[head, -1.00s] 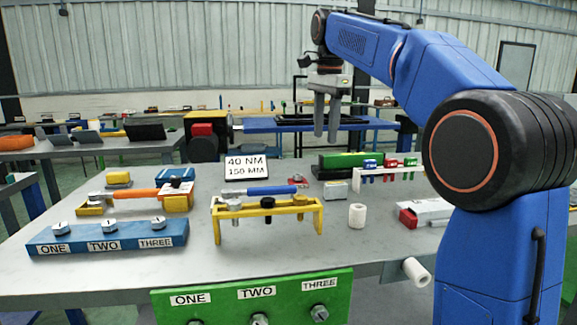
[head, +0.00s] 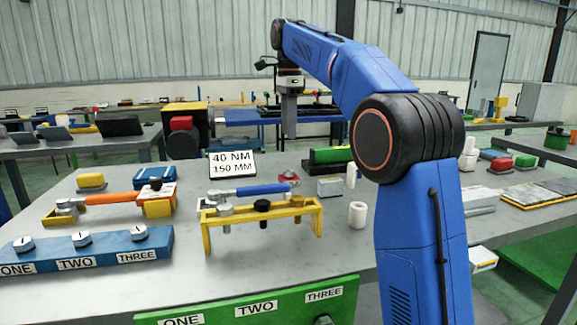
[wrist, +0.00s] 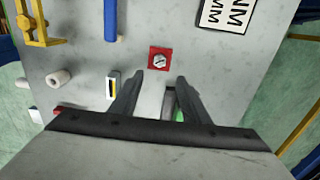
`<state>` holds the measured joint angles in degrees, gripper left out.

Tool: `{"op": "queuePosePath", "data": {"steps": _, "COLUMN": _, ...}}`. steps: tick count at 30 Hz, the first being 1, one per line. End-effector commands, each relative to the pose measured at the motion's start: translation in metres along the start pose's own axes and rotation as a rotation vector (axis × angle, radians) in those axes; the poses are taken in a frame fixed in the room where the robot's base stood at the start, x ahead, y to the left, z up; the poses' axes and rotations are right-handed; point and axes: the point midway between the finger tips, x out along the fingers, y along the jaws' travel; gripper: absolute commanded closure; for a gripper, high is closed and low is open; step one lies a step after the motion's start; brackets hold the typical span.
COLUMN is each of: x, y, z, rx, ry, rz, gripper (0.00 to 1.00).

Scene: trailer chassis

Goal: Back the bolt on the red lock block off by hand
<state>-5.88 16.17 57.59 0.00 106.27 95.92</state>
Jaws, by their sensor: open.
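The red lock block (wrist: 152,65) lies flat on the grey table in the wrist view, with a silver bolt head (wrist: 160,60) at its middle. In the head view the block (head: 288,175) is a small red patch behind the blue wrench handle. My gripper (wrist: 160,78) is open and empty. In the wrist view its two fingertips sit just below the block in the picture, apart on either side of it. In the head view my gripper (head: 289,136) hangs pointing down, above the table and clear of the block.
A sign reading 40 NM, 150 MM (head: 232,164) stands left of the block. A yellow stand (head: 263,217) with a blue-handled wrench (head: 250,189) is in front. A grey box (head: 330,187) and green block (head: 327,156) are close by, with a white tube (head: 357,215) to the right.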

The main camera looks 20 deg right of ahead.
Motion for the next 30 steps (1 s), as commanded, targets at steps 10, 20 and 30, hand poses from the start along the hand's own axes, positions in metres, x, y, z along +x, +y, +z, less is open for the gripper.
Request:
{"op": "queuePosePath", "data": {"steps": 10, "x": 0.061, "y": 0.001, "z": 0.000, "rx": -0.001, "ry": 0.000, "rz": 0.002, "gripper": 0.58}}
{"op": "queuePosePath", "data": {"steps": 20, "x": 0.111, "y": 0.001, "z": 0.000, "rx": -0.001, "ry": 0.000, "rz": 0.001, "gripper": 0.58}}
{"op": "queuePosePath", "data": {"steps": 30, "x": 0.124, "y": 0.000, "z": 0.000, "rx": -0.001, "ry": 0.000, "rz": -0.001, "gripper": 0.58}}
